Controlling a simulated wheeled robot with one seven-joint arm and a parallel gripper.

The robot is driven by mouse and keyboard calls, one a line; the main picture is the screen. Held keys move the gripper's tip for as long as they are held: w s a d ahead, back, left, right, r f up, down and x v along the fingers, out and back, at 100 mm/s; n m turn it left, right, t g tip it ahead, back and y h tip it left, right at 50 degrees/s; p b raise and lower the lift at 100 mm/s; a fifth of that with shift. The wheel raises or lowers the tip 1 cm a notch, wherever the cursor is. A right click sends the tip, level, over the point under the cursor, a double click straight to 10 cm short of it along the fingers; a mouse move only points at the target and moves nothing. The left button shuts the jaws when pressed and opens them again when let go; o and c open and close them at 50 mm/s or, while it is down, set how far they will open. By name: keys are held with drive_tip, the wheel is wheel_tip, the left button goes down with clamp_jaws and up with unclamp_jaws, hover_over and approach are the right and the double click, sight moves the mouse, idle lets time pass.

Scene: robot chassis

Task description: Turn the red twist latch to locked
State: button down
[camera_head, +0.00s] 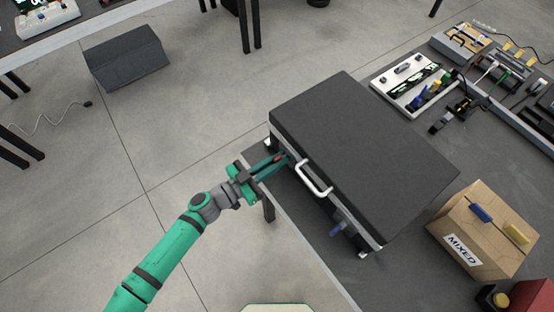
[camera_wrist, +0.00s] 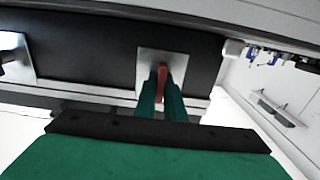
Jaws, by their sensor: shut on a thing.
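The red twist latch (camera_wrist: 162,82) sits on a pale metal plate (camera_wrist: 148,62) on the front of a dark case in the wrist view. My gripper (camera_wrist: 162,98) has its green fingers closed around the red latch, with the latch pinched between the tips. In the head view my gripper (camera_head: 284,157) reaches the left part of the case's front side. Only a bit of red shows there between the fingers. The dark grey case (camera_head: 365,150) lies closed on the table, with a white handle (camera_head: 313,178) on its front. A blue latch (camera_head: 337,229) is on the right part of that front.
A cardboard box marked MIXED (camera_head: 483,240) stands right of the case. A white-framed tray (camera_head: 405,85) and several small devices are at the back right. The case is close to the table's front edge. Open floor lies to the left.

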drive_tip(key=shift+m, duration=0.3)
drive_tip(key=m, duration=0.3)
drive_tip(key=shift+m, duration=0.4)
drive_tip(key=m, duration=0.4)
drive_tip(key=shift+s+m, duration=0.1)
drive_tip(key=shift+m, duration=0.2)
drive_tip(key=m, duration=0.4)
drive_tip(key=shift+d+f+m, duration=0.1)
drive_tip(key=shift+f+m, duration=0.05)
drive_tip(key=shift+m, duration=0.15)
drive_tip(key=shift+s+f+m, duration=0.1)
drive_tip(key=shift+m, duration=1)
drive_tip(key=shift+s+f+m, duration=0.1)
drive_tip(key=shift+m, duration=1)
drive_tip(key=c, duration=1.8)
unclamp_jaws()
drive_tip(key=shift+c, duration=0.2)
drive_tip(key=shift+r, duration=0.1)
drive_tip(key=v, duration=1)
drive_tip(key=shift+s+a, duration=0.2)
drive_tip(key=shift+a, duration=0.1)
